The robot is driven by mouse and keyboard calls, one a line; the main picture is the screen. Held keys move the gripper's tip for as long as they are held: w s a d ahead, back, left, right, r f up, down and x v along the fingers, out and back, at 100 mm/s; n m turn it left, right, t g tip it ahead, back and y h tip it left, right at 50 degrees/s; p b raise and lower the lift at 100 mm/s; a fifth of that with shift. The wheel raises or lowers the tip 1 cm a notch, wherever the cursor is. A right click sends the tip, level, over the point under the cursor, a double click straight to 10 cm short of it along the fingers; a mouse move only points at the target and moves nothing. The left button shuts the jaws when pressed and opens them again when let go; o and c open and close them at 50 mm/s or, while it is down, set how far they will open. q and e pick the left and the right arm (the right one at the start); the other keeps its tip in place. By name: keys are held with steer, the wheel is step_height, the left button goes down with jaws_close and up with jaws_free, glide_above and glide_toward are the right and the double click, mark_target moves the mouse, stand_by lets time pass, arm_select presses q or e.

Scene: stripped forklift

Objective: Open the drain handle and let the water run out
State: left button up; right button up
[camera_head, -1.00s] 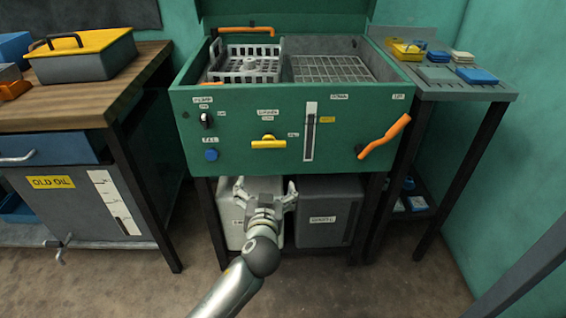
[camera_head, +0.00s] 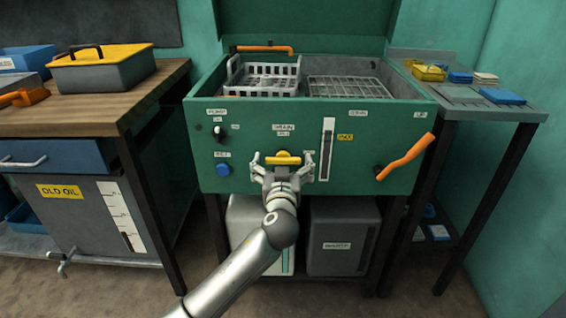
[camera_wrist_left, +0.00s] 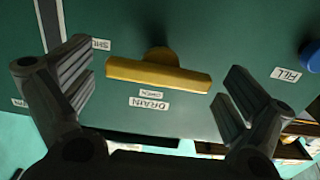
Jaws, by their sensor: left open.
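The yellow drain handle (camera_head: 284,158) lies level on the front of the green wash tank (camera_head: 232,109), under the DRAIN label. In the left wrist view the handle (camera_wrist_left: 158,74) is a yellow bar on a round hub, with OPEN and SHUT labels near it. My left gripper (camera_head: 283,162) is open in front of the panel, its fingers on either side of the handle. The wrist view shows a gap between each finger and the bar's ends. My right gripper is out of view.
An orange lever (camera_head: 406,157) sticks out at the right of the panel. A blue button (camera_head: 223,170) and a black knob (camera_head: 218,131) are at the left. A grey WASTE container (camera_head: 343,246) and a pale container (camera_head: 246,215) stand below the tank.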

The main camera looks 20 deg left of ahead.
arm_select(q)
steer(key=shift+w+a, duration=0.1)
steer(key=shift+w, duration=0.35)
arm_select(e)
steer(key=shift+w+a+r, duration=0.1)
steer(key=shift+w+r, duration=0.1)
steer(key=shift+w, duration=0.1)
